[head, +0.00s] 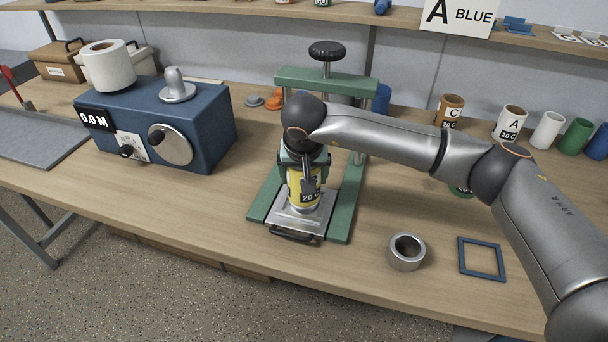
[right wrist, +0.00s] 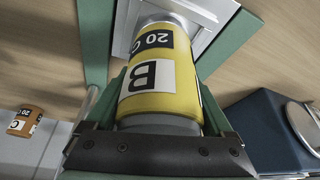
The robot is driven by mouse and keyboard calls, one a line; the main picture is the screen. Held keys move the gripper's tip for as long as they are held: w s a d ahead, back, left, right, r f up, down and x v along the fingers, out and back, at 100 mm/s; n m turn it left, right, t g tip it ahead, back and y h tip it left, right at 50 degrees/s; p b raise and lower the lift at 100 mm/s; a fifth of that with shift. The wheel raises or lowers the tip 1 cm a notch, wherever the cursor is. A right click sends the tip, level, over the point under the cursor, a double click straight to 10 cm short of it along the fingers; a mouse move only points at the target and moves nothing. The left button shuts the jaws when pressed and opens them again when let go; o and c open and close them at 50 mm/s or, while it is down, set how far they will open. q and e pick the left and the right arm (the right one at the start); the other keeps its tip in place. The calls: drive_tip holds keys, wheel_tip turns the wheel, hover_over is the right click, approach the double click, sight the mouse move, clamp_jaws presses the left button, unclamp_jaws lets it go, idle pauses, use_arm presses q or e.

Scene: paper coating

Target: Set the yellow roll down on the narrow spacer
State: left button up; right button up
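The yellow roll (head: 303,190), marked B and 20 C, stands upright over the silver plate (head: 287,218) of the green press. It also shows in the right wrist view (right wrist: 165,85). My right gripper (head: 307,172) holds it from above, with a finger on each side; in the right wrist view the fingers (right wrist: 160,112) close around its top end. A short silver round part (head: 299,208) shows under the roll's lower end; it may be the narrow spacer. I cannot tell whether the roll touches it. My left gripper is out of view.
The green press frame (head: 348,190) with a black knob (head: 327,51) surrounds the roll. A grey metal ring (head: 406,263) and a blue square frame (head: 463,258) lie to the right. A blue machine (head: 212,125) stands left. Several rolls line the back right.

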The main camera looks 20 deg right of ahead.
drive_tip(key=shift+o, duration=1)
